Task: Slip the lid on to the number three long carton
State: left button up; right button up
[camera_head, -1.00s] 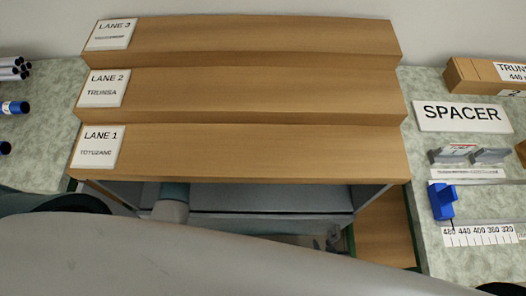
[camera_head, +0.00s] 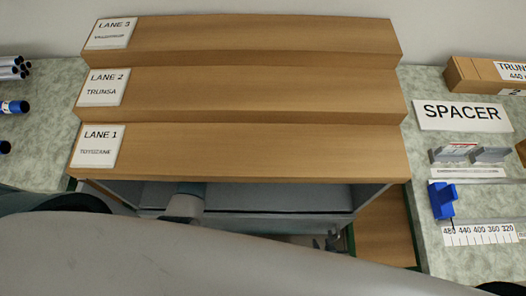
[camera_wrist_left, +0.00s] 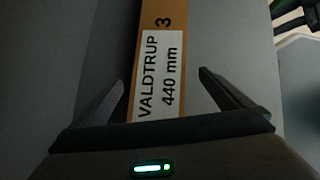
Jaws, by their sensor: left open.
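A long brown carton (camera_wrist_left: 163,45) shows in the left wrist view, with a white label reading "VALDTRUP 440 mm" and a number 3. It runs up the picture between the fingers of my left gripper (camera_wrist_left: 162,85), which is open, with a gap on each side. I cannot tell a separate lid from the carton in this view. In the head view my right gripper (camera_head: 332,241) is a small dark shape below the shelf, mostly hidden by my own body, and its jaws cannot be made out. My left gripper is hidden in the head view.
A stepped wooden rack (camera_head: 250,150) with lanes 1 to 3 stands ahead, its lanes bare. At right are another carton (camera_head: 465,78), a spacer sign (camera_head: 463,116), a blue stop (camera_head: 443,201) and a ruler (camera_head: 480,235). Rods (camera_head: 14,68) lie at left.

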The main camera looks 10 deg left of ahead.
pick_arm(q)
jog(key=shift+x, duration=1.3)
jog(key=shift+c, duration=0.7)
jog(key=c, duration=1)
